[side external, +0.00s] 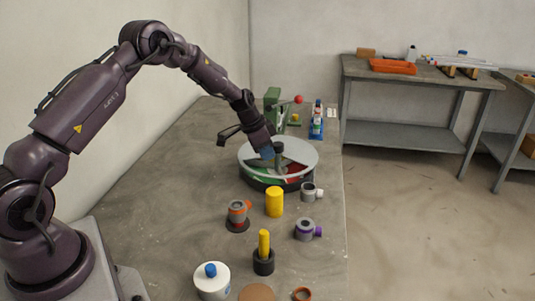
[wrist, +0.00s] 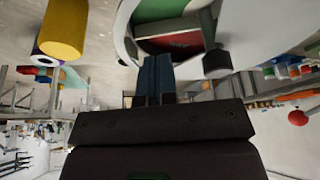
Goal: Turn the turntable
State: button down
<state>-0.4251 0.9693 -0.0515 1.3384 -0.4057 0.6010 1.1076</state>
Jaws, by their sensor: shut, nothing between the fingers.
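The turntable (side external: 306,152) is a round disc with a pale grey rim and green and red sectors inside, on a dark base. It stands on the grey bench in the side view, and part of its pale top (wrist: 252,28) fills the upper right of the wrist view. A dark knob (side external: 278,147) stands up from it; it also shows in the wrist view (wrist: 217,64). My gripper (side external: 267,154) is shut and empty, its blue fingers (wrist: 157,62) pointing down at the turntable beside the knob. I cannot tell whether the fingers touch it.
A yellow cylinder (side external: 274,202) stands just in front of the turntable, with grey ring parts (side external: 308,192) and an orange-and-grey part (side external: 238,212) nearby. A green press with a red ball (side external: 299,99) and a blue bottle (side external: 316,125) stand behind. The bench's left side is clear.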

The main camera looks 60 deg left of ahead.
aim_at(293, 179)
jog(key=x, duration=0.7)
jog(key=shift+f, duration=0.15)
jog(key=shift+w+d+n, duration=0.35)
jog(key=shift+w+n, duration=0.05)
jog(key=shift+n, duration=0.4)
jog(key=shift+w+d+n+y, duration=0.35)
jog(key=shift+w+n+y, duration=0.25)
jog(key=shift+n, duration=0.5)
jog(key=shift+w+d+n+y, duration=0.15)
jog(key=shift+w+n+y, duration=0.35)
jog(key=shift+n, duration=0.4)
jog(key=shift+w+d+n+y, duration=0.1)
jog(key=shift+w+n+y, duration=0.2)
jog(key=shift+w+n, duration=0.45)
jog(key=shift+s+n, duration=0.15)
jog(key=shift+n, duration=0.1)
